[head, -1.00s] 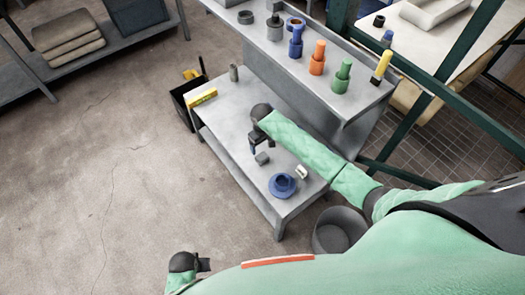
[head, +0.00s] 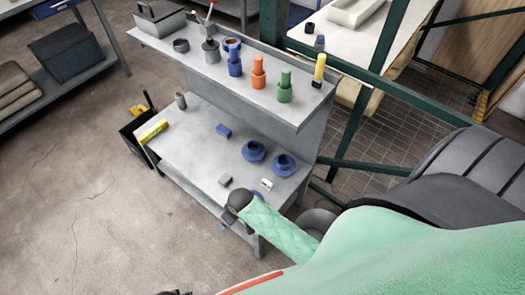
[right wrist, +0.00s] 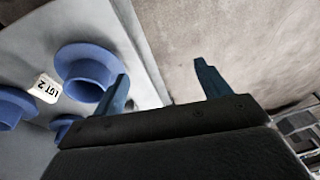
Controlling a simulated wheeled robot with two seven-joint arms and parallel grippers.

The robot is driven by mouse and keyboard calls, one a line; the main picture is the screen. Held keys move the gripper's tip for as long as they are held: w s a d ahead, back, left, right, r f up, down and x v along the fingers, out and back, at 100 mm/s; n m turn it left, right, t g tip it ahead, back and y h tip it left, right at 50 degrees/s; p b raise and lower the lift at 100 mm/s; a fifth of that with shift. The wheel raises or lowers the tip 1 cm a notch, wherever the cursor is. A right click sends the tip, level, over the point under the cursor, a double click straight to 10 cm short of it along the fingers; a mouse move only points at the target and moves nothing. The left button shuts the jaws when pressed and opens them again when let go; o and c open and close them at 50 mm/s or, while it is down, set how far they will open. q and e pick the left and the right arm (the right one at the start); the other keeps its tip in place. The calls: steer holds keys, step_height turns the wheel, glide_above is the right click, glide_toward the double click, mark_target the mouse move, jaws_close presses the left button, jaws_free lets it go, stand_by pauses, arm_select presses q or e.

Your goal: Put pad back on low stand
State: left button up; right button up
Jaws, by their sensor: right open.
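Blue flanged, cup-like pads stand on the grey lower bench (head: 187,152): one near its middle (head: 254,151), one to the right (head: 285,164), and one (head: 257,195) mostly hidden behind my right arm. The right wrist view shows a large blue pad (right wrist: 88,72) beside the left finger, with parts of others at the left. My right gripper (right wrist: 163,80) is open and empty at the bench's front edge; it also shows in the head view (head: 226,224). I cannot tell which surface is the low stand. Only a dark scrap of my left gripper (head: 174,293) shows.
The raised shelf (head: 205,79) holds blue, orange, green and yellow pieces. A dark bin (head: 137,130) stands left. Floor in front is clear.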

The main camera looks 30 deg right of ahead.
steer(key=s+d+f, duration=0.1)
steer(key=s+f, duration=0.3)
steer(key=s, duration=0.4)
steer(key=s+d+f+m+g+h, duration=0.1)
steer(key=s+f, duration=0.3)
steer(key=s, duration=0.4)
steer(key=shift+d, duration=0.75)
